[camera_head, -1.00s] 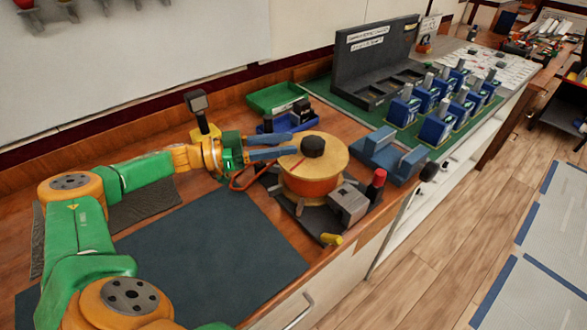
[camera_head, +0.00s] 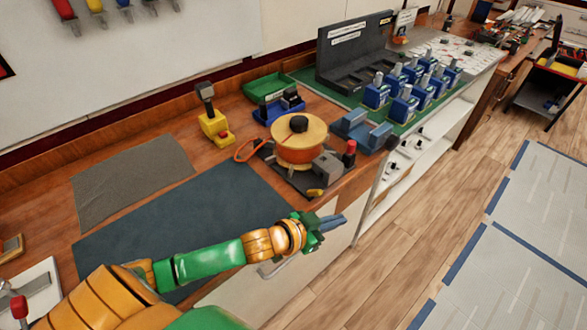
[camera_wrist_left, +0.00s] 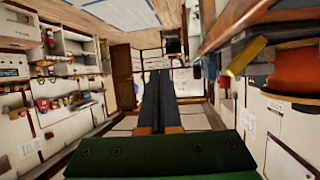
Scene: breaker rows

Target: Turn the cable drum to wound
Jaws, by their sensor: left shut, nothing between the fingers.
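The cable drum (camera_head: 300,155) stands on a dark base on the workbench, with pale wooden flanges, an orange winding and a black knob (camera_head: 298,124) on top. The drum also shows at the right edge of the left wrist view (camera_wrist_left: 298,70). My left gripper (camera_head: 337,222) is shut and empty, in front of the bench edge, apart from the drum and nearer to the camera. Its two dark fingers (camera_wrist_left: 158,98) lie together in the left wrist view. I cannot read any wound mark on the drum. My right gripper is not in view.
A grey block (camera_head: 327,164) and a red-topped post (camera_head: 349,152) stand beside the drum. A yellow stand (camera_head: 215,127), green tray (camera_head: 268,86) and blue tray (camera_head: 279,106) are behind it. Several blue breakers stand farther right. The dark mat (camera_head: 180,225) is clear.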

